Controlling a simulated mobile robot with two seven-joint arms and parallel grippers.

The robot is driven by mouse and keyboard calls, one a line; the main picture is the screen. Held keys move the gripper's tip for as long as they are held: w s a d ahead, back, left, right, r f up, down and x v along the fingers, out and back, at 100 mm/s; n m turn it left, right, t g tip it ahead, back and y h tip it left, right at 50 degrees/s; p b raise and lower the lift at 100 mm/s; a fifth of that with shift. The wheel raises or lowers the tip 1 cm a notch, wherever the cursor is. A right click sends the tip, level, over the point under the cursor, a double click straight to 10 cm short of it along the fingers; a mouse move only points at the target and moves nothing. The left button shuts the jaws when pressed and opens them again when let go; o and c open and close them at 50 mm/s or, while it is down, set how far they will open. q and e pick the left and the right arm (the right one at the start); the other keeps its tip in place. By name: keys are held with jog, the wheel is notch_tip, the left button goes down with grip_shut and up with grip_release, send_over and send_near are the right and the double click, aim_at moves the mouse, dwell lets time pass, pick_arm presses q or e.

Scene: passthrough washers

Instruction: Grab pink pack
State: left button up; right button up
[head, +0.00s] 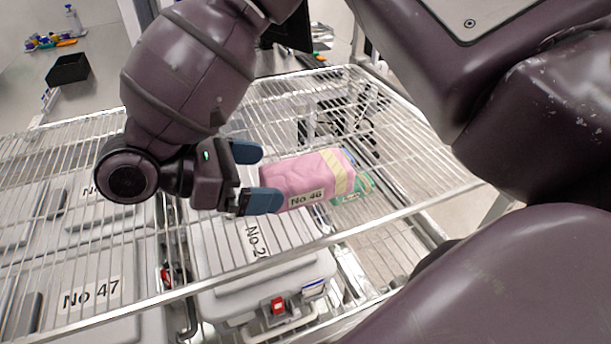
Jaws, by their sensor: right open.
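The pink pack (308,178) lies on the wire rack, with a yellow band near its right end and a label reading "No 46". A green pack (352,192) shows partly behind its right end. My right gripper (268,176) is open, its two blue fingers pointing right toward the pack. The fingertips are at the pack's left end, one on the far side and one on the near side. I cannot tell whether they touch it. My left gripper is not in view.
The wire rack (406,162) has a raised front rail and much bare surface right of the packs. Below it are white lidded boxes, labelled "No 47" (92,292) and "No 2" (262,240). A black tray (68,69) sits on a counter at far left.

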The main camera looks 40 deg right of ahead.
aim_at(275, 175)
jog(key=x, duration=0.4)
jog(key=shift+c, duration=0.2)
jog(key=c, duration=1)
jog(key=shift+r, duration=0.1)
notch_tip(275, 175, up, 20)
